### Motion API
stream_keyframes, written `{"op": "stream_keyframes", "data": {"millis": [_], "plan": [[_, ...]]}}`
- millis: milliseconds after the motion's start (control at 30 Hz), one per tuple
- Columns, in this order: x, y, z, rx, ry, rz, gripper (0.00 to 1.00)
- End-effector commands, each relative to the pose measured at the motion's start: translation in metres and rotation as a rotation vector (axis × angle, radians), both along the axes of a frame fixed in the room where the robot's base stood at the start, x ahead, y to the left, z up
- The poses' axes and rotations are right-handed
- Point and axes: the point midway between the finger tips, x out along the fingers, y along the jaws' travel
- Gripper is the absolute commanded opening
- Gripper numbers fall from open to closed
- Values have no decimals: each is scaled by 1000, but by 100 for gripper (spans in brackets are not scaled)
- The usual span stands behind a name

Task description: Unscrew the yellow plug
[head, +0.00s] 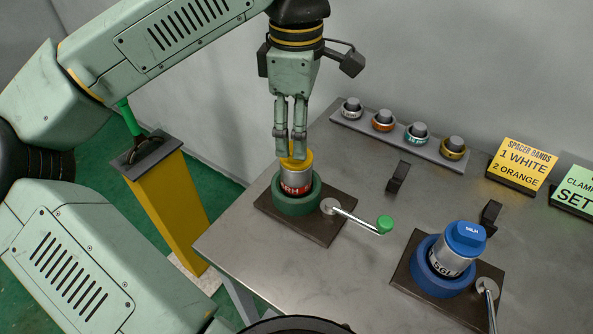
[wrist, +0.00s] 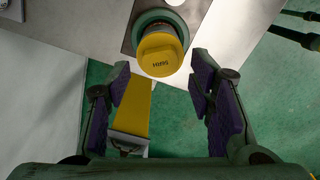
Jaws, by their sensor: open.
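The yellow plug (head: 296,163) caps a silver pipe (head: 297,184) with a red label, standing upright in a round green vise (head: 297,202). My gripper (head: 290,153) points down over the plug, its fingertips overlapping the plug's top in the head view. In the wrist view the plug's marked top (wrist: 160,55) lies just beyond my open gripper (wrist: 161,72), centred between the purple finger pads with a gap on each side. The pads do not appear to touch it. Part of the plug is hidden behind the fingers in the head view.
A crank with a green knob (head: 384,224) sticks out right of the green vise. A blue vise (head: 440,267) holds a pipe with a blue plug (head: 465,238). A rack (head: 395,137) of several banded pieces and a yellow sign (head: 522,162) stand behind. A yellow pedestal (head: 163,205) is left.

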Motion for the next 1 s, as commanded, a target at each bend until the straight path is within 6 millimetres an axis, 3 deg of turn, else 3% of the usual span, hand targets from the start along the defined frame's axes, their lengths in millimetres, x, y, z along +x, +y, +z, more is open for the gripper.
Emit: {"op": "stream_keyframes", "data": {"millis": [100, 367, 1000], "plan": [[0, -1, 0, -3, 1, -182, 48], [0, -1, 0, -1, 2, -369, 48], [-1, -1, 1, -1, 1, -1380, 48]]}}
